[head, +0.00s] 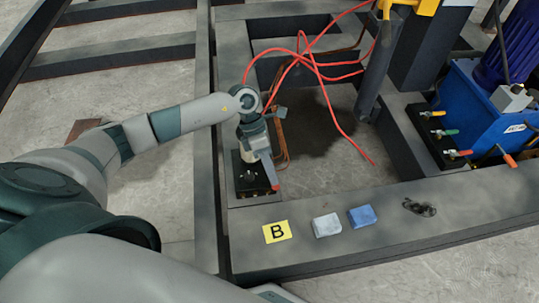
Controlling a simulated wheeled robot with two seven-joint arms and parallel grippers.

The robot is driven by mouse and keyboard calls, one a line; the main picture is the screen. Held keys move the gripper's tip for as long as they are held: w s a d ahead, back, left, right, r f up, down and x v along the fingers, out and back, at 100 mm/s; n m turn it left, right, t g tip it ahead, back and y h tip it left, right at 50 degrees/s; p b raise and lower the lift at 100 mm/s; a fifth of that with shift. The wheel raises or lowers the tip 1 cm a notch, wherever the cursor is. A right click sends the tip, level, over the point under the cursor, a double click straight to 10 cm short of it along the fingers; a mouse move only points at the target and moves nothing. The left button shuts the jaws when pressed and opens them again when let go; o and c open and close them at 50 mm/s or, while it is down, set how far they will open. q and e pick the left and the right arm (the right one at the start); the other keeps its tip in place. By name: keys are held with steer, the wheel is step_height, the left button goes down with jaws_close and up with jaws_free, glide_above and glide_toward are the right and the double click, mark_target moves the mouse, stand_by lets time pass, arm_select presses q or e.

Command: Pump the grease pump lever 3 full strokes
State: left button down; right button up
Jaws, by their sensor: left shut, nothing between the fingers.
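The grease pump (241,172) stands on a black base plate on the dark steel frame, left of centre. Its pale cylinder body is partly hidden behind my left wrist and gripper. I cannot make out the lever clearly, as the gripper covers that area. A small red tip shows at the right edge of the base. My left gripper (268,172) points down just at the right side of the pump. Its fingers are shut with nothing between them. I cannot tell whether they touch the lever. My right gripper is out of view.
Red hoses (322,75) loop over the frame behind the pump. A yellow B card (277,232), a white block (326,225), a blue block (362,216) and a dark coiled item (419,208) lie on the front beam. A blue unit (480,105) with coloured valve handles stands right.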

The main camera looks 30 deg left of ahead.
mark_target(273, 188)
arm_select(q)
steer(key=shift+s+d+f, duration=0.1)
steer(key=shift+f, duration=0.35)
steer(key=shift+s+d+f+b, duration=0.2)
steer(key=shift+s+f+b, duration=0.05)
steer(key=shift+f+b, duration=0.25)
steer(key=shift+f, duration=0.15)
steer(key=shift+s+d+f+b, duration=0.15)
steer(key=shift+s+f+b, duration=0.15)
steer(key=shift+f, duration=0.35)
stand_by(0.3)
steer(key=shift+s+d+f+b, duration=0.1)
steer(key=shift+f+b, duration=0.35)
steer(key=shift+f, duration=0.05)
steer(key=shift+r, duration=0.1)
